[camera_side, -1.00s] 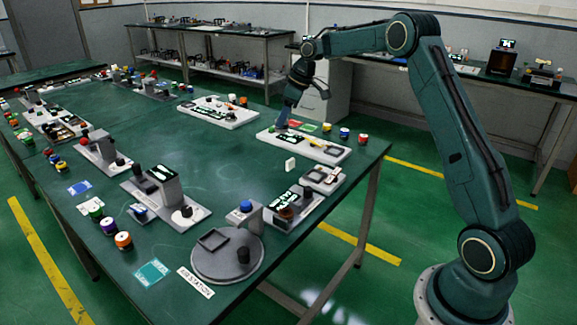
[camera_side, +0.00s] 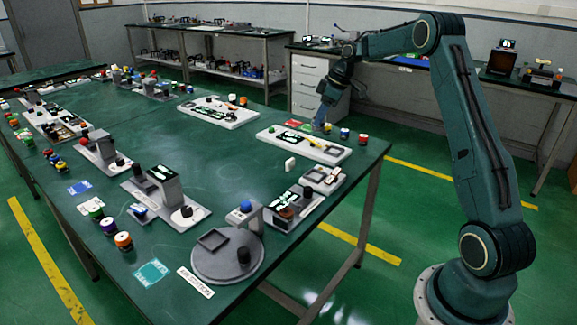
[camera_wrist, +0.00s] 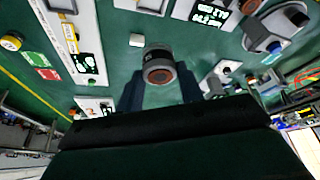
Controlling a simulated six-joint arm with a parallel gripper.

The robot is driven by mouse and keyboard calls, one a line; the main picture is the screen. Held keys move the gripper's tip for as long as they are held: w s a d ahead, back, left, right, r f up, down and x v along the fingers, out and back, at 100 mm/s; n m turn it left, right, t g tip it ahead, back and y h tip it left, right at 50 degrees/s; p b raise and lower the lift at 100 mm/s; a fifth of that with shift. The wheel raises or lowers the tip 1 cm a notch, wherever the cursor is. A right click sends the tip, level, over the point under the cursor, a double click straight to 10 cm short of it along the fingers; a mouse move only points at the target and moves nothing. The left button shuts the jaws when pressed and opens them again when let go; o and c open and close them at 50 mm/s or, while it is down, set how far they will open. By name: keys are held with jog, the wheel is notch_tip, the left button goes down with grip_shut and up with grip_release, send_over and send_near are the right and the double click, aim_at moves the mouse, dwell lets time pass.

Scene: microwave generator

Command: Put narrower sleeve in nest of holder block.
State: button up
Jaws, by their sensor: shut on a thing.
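My gripper (camera_side: 319,120) is above the far end of the long white board (camera_side: 335,157) in the side view. In the wrist view my gripper (camera_wrist: 161,92) is shut on a short grey sleeve with a brown inside (camera_wrist: 157,58), held between its two dark fingers. The sleeve is too small to make out in the side view. I cannot tell for sure which block is the holder block or where its nest is. A grey station with a brown round piece (camera_side: 287,213) stands nearer the table's right edge.
A small white block (camera_side: 290,164) stands between that station and the board. Red and green cards (camera_side: 299,125) lie behind the board, and several coloured cylinders (camera_side: 345,134) stand by its far right. A round grey platform (camera_side: 226,264) is at the front. Bare green table lies left of the board.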

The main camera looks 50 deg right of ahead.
notch_tip(320, 180, down, 14)
jog(key=shift+r, duration=0.2)
jog(key=shift+f, duration=0.1)
jog(key=shift+f, duration=2)
jog(key=shift+f, duration=0.1)
jog(key=o, duration=1.1)
jog(key=v, duration=1.2)
